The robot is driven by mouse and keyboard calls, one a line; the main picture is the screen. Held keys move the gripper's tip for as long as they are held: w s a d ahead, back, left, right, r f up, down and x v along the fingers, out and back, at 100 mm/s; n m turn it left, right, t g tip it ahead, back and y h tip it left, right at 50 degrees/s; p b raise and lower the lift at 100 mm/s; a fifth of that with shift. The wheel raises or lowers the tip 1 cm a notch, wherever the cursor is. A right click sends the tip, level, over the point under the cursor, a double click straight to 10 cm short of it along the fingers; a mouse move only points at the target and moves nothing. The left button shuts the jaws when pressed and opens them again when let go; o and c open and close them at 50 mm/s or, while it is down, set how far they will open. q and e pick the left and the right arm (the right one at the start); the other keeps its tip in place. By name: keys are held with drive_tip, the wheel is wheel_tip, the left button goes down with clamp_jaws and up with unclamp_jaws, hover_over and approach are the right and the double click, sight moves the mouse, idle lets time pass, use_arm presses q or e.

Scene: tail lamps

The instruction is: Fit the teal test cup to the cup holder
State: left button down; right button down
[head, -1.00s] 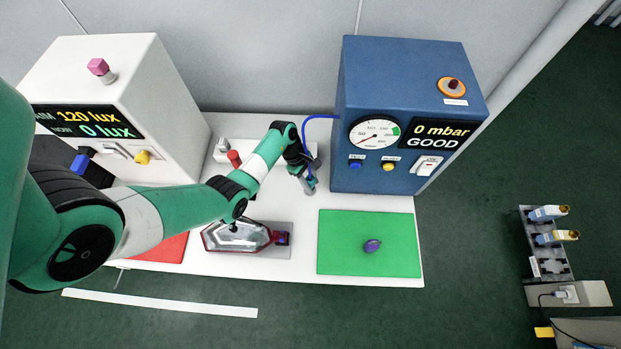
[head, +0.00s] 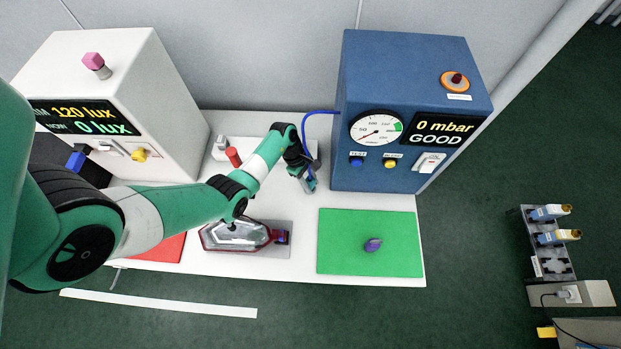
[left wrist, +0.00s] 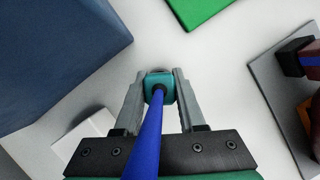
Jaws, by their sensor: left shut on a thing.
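My left gripper (head: 309,186) is shut on the teal test cup (left wrist: 160,88), behind the tail lamp and left of the blue cabinet. In the left wrist view, the cup sits between the two fingertips (left wrist: 160,95), with a blue hose (left wrist: 146,140) running from it towards the camera. A small grey rounded edge shows just beyond the cup. A low white block (head: 270,147) stands at the back of the table, partly hidden by my left arm. I cannot tell for sure whether it is the cup holder. My right gripper is not in view.
The blue cabinet (head: 400,85) with gauge and "0 mbar GOOD" display stands close right. A white cabinet (head: 170,100) stands left. The tail lamp (head: 235,236) lies on a grey plate. A purple piece (head: 373,245) lies on the green mat (head: 345,240). A red mat (head: 165,250) is left.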

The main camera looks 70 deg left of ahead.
use_arm(q)
drive_tip(key=shift+f, duration=0.35)
drive_tip(key=shift+r, duration=0.1)
drive_tip(key=shift+c, duration=2.1)
unclamp_jaws()
drive_tip(key=p+v, duration=0.4)
drive_tip(key=v, duration=0.7)
drive_tip(key=shift+r, duration=0.3)
drive_tip(key=shift+a, duration=0.1)
